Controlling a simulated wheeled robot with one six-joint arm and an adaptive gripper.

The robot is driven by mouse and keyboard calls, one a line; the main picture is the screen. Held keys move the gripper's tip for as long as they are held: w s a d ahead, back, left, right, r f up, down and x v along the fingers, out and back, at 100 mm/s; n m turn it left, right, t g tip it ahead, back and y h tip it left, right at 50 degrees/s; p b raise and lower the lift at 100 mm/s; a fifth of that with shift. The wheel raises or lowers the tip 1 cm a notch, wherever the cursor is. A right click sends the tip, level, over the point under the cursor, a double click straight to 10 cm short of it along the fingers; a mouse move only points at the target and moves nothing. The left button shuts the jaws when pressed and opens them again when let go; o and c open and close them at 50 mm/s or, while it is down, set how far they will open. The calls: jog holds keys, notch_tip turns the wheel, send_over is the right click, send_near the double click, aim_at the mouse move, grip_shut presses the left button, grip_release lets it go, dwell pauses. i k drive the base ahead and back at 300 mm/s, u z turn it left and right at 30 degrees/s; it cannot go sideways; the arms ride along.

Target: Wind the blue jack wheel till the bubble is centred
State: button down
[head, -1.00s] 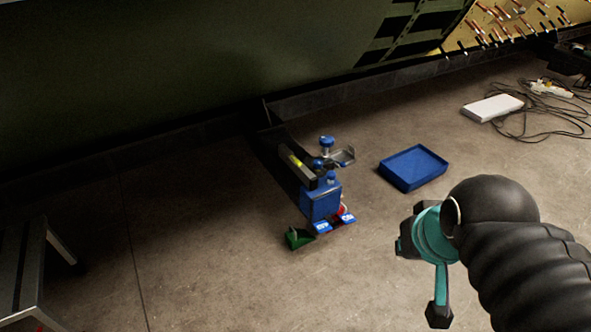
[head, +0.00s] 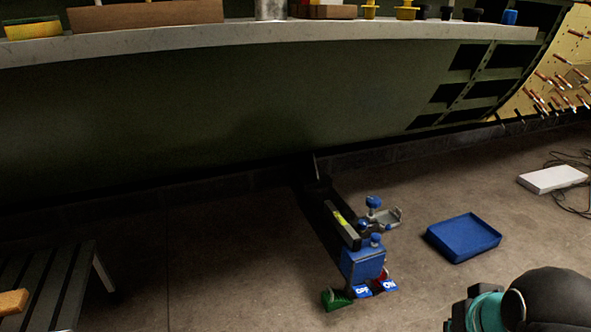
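A jack-like unit stands on the floor right of centre, with a blue box body (head: 362,264). A blue round knob (head: 373,202) tops a post beside a small metal tray, and smaller blue knobs (head: 376,239) sit lower; I cannot tell for sure which is the jack wheel. A dark bar with a yellow-green level vial (head: 341,219) lies along its top. The bubble is too small to make out. Part of my gripper (head: 463,312), teal and black, shows at the bottom edge, right of and apart from the unit. Its fingertips are not clearly seen.
A green wedge (head: 336,300) and blue ON and OFF pedals (head: 375,289) sit at the unit's foot. A blue tray (head: 464,238) lies to its right. A slatted bench (head: 62,285) stands at left. A pale shelf (head: 300,38) crosses the top. Floor between bench and unit is clear.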

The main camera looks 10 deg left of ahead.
aim_at(372, 202)
jog(key=z, duration=0.15)
jog(key=i, duration=1.2)
jog(key=u, duration=0.55)
